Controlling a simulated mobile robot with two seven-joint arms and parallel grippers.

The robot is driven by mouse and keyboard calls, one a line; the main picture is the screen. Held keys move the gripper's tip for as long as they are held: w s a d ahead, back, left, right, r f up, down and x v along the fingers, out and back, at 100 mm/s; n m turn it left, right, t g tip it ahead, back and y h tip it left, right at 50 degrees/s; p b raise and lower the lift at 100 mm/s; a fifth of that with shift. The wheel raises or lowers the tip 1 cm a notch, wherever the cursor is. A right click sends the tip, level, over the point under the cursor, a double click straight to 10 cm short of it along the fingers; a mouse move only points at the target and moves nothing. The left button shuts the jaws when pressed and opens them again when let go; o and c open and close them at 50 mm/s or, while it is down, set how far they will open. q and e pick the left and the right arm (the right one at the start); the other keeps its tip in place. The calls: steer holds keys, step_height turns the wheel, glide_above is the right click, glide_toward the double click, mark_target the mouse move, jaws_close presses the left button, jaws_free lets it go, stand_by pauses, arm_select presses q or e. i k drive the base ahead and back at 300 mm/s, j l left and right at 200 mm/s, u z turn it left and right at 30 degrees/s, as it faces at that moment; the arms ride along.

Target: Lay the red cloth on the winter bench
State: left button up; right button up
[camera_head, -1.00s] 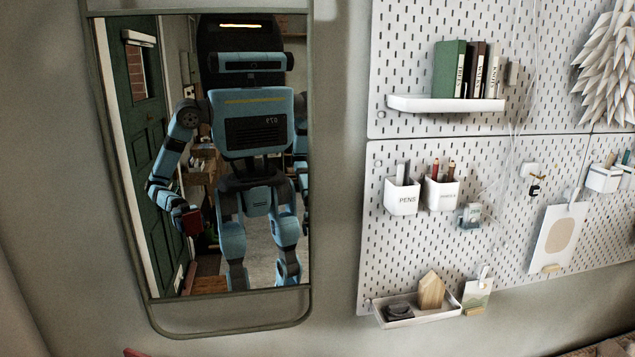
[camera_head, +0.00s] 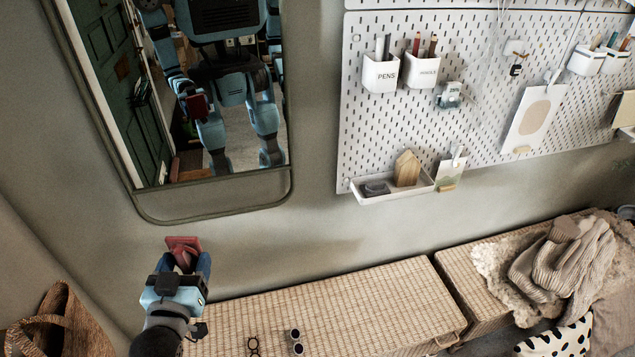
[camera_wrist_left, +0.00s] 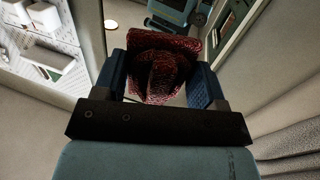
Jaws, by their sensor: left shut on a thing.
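The red cloth (camera_head: 183,243) is folded and held at the lower left of the head view. My left gripper (camera_head: 186,261) is shut on it, above the wall end of the near wicker bench (camera_head: 340,295). In the left wrist view the cloth (camera_wrist_left: 163,72) sits bunched between the blue fingers. The near bench carries two pairs of glasses, one dark-framed (camera_head: 253,346). The other wicker bench (camera_head: 463,272), at right, carries a fluffy cream throw (camera_head: 497,262) and a grey knitted garment (camera_head: 570,262). My right gripper does not show directly.
A mirror (camera_head: 215,197) hangs on the wall above my left gripper and reflects me. A pegboard (camera_head: 480,100) with a small tray (camera_head: 400,193) hangs above the benches. A woven basket (camera_head: 60,320) stands at lower left. The near bench's top is mostly bare.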

mark_target(349, 329)
steer(key=i+l, duration=0.15)
steer(key=l, duration=0.2)
steer(key=i+l, duration=0.1)
steer(key=l, duration=0.25)
steer(key=i+l, duration=0.15)
steer(key=l, duration=0.2)
steer(key=i+l, duration=0.15)
steer(key=l, duration=0.15)
steer(key=i+l, duration=0.15)
steer(key=l, duration=0.2)
steer(key=i+l, duration=0.1)
steer(key=l, duration=0.25)
